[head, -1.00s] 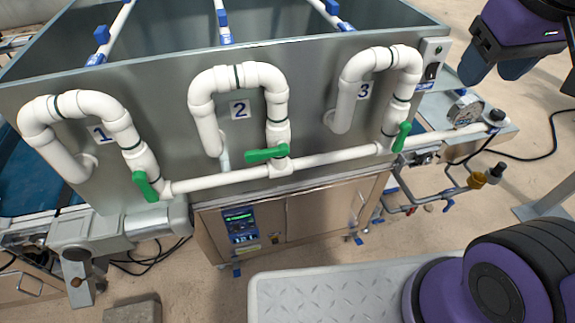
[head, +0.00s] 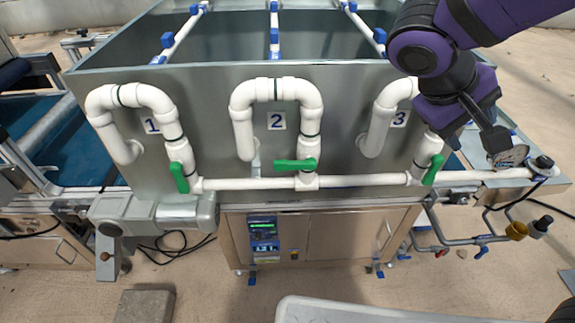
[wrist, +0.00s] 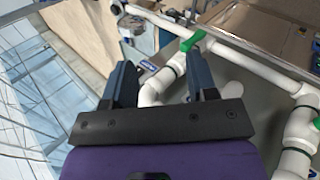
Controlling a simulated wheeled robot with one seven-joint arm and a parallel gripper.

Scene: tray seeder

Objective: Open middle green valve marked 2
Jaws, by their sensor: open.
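The green valve handle marked 2 (head: 295,165) sits on the middle looped white pipe, below the label 2 (head: 276,121). It lies level, crosswise to its vertical pipe. My gripper (head: 455,128) is to its right, near the pipe marked 3, apart from handle 2. In the wrist view my two dark fingers (wrist: 163,80) are spread, with a white pipe bend seen beyond them. The green handle of valve 3 (wrist: 192,41) shows past the fingertips. A bit of green at the right edge may be handle 2.
Green handles of valve 1 (head: 180,178) and valve 3 (head: 433,169) run steeply, roughly along their vertical pipes. A level white pipe (head: 245,184) joins the valves. A gauge (head: 510,156) stands at right. The space before the tank front at valve 2 looks clear.

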